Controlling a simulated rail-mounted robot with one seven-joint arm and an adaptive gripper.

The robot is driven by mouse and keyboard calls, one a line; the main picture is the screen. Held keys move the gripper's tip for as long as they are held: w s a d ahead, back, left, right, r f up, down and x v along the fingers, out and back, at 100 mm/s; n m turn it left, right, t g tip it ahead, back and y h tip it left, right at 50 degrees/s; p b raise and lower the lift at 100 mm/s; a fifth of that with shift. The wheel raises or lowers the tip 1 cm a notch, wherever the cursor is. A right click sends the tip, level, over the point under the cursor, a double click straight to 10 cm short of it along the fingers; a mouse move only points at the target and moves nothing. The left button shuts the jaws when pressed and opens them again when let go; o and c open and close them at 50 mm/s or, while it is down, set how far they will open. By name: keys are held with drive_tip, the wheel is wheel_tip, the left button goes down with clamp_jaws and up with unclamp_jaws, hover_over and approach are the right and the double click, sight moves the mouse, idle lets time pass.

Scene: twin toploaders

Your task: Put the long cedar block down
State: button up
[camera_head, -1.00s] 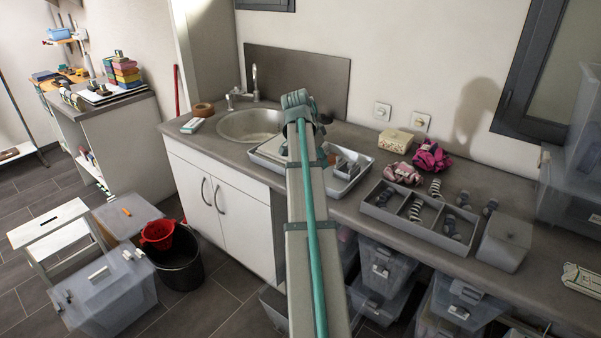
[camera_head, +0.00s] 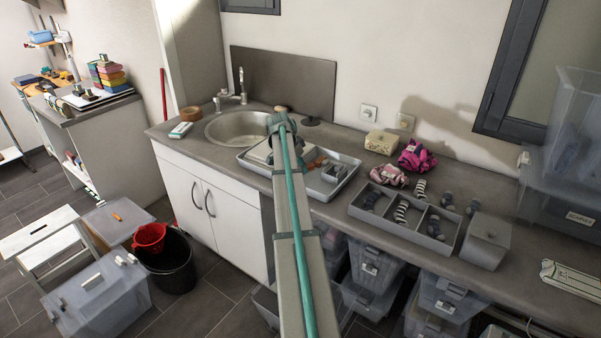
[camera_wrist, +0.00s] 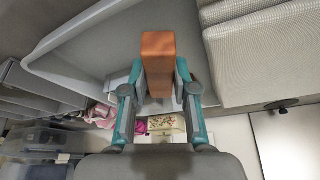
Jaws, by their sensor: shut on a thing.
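The long cedar block (camera_wrist: 158,48) is orange-brown and sits between the fingers of my gripper (camera_wrist: 159,75) in the wrist view. My gripper is shut on it. The light grey tray (camera_wrist: 75,57) lies behind the block there, with a grey ribbed thing (camera_wrist: 252,58) at the right. In the head view my arm reaches over the tray (camera_head: 343,186) on the counter, and its links hide most of the gripper. A small orange patch (camera_head: 318,161) shows beside the arm there. Whether the block touches the tray cannot be told.
A sink (camera_head: 238,128) lies left of the tray. A divided grey organizer (camera_head: 405,218) with dark and striped items stands at the right. A patterned box (camera_head: 381,142) and pink items (camera_head: 417,156) are behind it. A grey lidded box (camera_head: 486,243) stands farther right.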

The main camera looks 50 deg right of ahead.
drive_tip(key=shift+w+d+f, duration=0.25)
drive_tip(key=shift+w+f, duration=0.05)
drive_tip(key=shift+f, duration=0.05)
drive_tip(key=shift+f+p, duration=0.45)
drive_tip(key=shift+f, duration=1.1)
drive_tip(key=shift+f, duration=0.15)
drive_tip(key=o, duration=0.7)
drive_tip(key=shift+c, duration=0.2)
drive_tip(key=b+v, duration=0.3)
drive_tip(key=v, duration=0.9)
